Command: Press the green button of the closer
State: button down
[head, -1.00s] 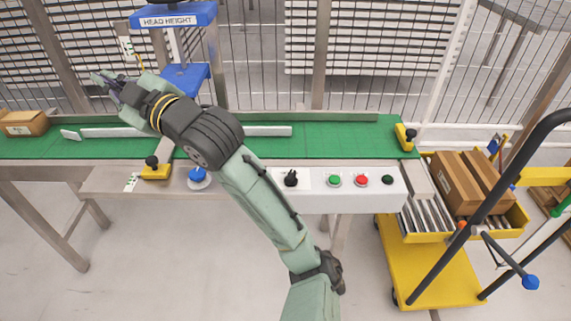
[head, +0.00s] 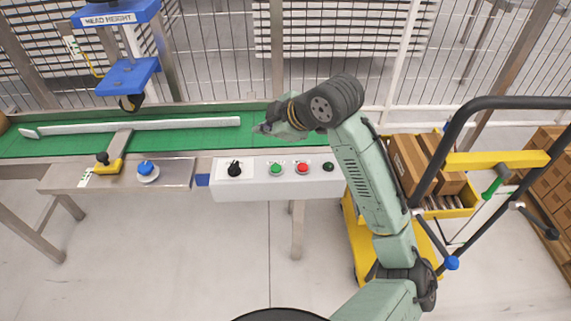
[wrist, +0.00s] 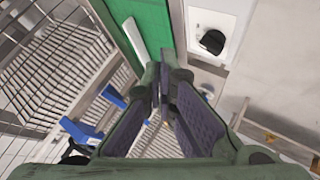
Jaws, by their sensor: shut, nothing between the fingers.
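The green button (head: 276,169) is on a white control panel (head: 256,190) at the front edge of the conveyor. It sits between a black rotary knob (head: 234,169) on its left and a red button (head: 302,168) on its right. My gripper (head: 260,129) is shut and empty, beyond the panel over the green belt, apart from the button. In the wrist view my gripper's fingers (wrist: 160,78) point up the picture, with the black knob (wrist: 212,42) on the white panel to their upper right. The green button does not show in that view.
A blue "HEAD HEIGHT" unit (head: 115,15) stands at the back left. A blue button (head: 147,170) and a yellow clamp (head: 108,172) lie left of the panel. A yellow cart (head: 368,250) with cardboard boxes (head: 410,165) is at the right. A wire fence runs behind.

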aim_at(274, 170)
jog(key=shift+s+d+f, duration=0.15)
jog(key=shift+d, duration=0.25)
jog(key=shift+s+d+f, duration=0.1)
jog(key=shift+d, duration=0.25)
jog(key=shift+f, duration=0.1)
notch_tip(274, 170, down, 9)
jog(key=b, duration=0.6)
jog(key=shift+r+b, duration=0.2)
jog(key=shift+b, duration=0.15)
dwell(0.6)
jog(key=shift+f+b, duration=0.45)
